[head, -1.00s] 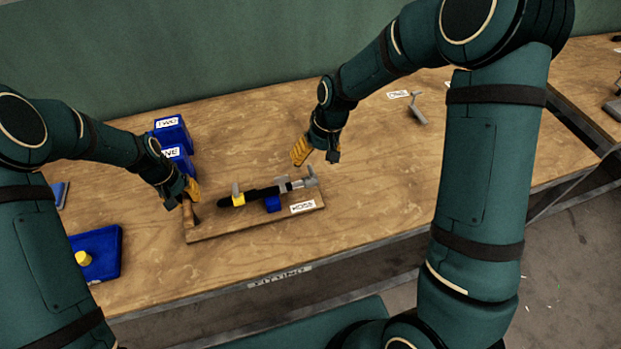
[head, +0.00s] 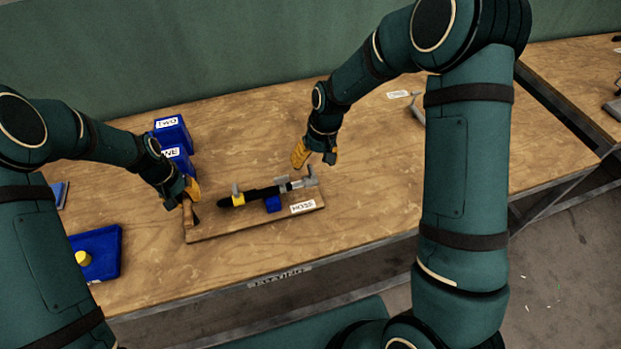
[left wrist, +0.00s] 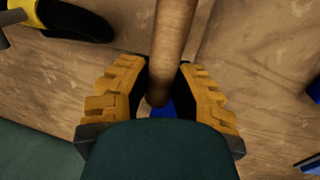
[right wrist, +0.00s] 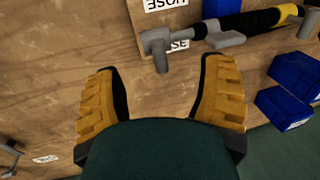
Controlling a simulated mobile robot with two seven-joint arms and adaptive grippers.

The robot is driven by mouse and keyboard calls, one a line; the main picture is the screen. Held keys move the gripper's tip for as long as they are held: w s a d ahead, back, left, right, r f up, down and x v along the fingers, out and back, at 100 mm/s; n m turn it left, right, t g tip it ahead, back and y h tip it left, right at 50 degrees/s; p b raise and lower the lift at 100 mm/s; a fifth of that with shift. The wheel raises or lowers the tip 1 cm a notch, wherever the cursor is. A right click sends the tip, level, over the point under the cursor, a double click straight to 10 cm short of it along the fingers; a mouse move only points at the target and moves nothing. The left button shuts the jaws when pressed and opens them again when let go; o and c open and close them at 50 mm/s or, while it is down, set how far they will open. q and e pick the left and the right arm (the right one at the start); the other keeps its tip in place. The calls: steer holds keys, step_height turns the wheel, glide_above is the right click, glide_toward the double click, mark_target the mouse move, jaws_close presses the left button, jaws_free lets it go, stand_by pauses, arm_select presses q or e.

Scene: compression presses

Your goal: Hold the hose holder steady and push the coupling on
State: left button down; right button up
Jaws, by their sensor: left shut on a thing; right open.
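The hose holder is a wooden board (head: 225,231) with a wooden handle (left wrist: 174,40) at its left end. My left gripper (head: 189,194) is shut on that handle; its fingers lie on both sides of it in the left wrist view. A black hose (head: 262,192) lies along the board, with a yellow clamp near its left end and a blue block under it. The grey coupling (head: 310,178) is in line with the hose's right end; I cannot tell how far on it sits. My right gripper (right wrist: 163,92) is open and empty, apart from the coupling (right wrist: 157,42) in the right wrist view.
Blue bins (head: 172,133) stand behind the board's left end. A blue tray (head: 106,240) with a yellow piece is at the left. A grey T-shaped part (head: 418,113) and a label (head: 398,94) lie at the back right. The table right of the board is clear.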

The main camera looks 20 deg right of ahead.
mark_target(312, 168)
steer(key=shift+a+f, duration=0.2)
steer(key=shift+f, duration=0.8)
steer(key=shift+a+f, duration=0.2)
steer(key=shift+f, duration=0.8)
jaws_close()
